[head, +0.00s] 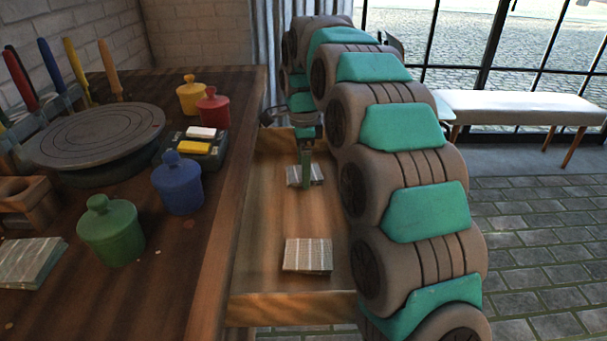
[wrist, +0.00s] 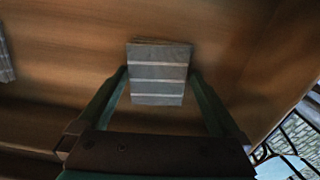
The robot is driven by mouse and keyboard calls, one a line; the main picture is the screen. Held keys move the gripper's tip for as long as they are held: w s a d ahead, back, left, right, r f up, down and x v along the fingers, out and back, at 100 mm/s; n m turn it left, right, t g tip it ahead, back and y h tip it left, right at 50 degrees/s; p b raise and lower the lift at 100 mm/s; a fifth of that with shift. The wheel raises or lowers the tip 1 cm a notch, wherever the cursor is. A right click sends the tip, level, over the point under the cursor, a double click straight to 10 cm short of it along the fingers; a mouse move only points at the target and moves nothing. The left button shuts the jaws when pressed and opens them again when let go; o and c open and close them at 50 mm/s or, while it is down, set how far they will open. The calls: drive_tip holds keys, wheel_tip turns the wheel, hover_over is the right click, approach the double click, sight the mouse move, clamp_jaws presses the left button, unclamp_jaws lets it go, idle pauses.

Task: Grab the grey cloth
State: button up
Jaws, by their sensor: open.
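A folded grey cloth with pale stripes (wrist: 160,72) lies on a wooden surface in the wrist view. In the head view it is the far cloth (head: 317,174) in the open wooden drawer, partly hidden behind my gripper (head: 306,178). My gripper is open, pointing down over this cloth. In the wrist view its two fingertips (wrist: 160,76) stand on either side of the cloth. I cannot tell whether they touch it. A second folded, pale striped cloth (head: 308,255) lies nearer in the drawer; a cloth also shows at the wrist view's left edge (wrist: 5,58).
The drawer's front wall (head: 290,308) and side walls enclose the cloths. The worktop (head: 215,210) beside it holds a turntable (head: 95,135), a green pot (head: 110,230), a blue pot (head: 178,185), yellow and red pots, and another cloth (head: 30,262). A bench (head: 520,105) stands right.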

drive_tip(key=shift+c, duration=0.2)
drive_tip(key=c, duration=1)
drive_tip(key=shift+r, duration=0.2)
drive_tip(key=shift+c, duration=0.2)
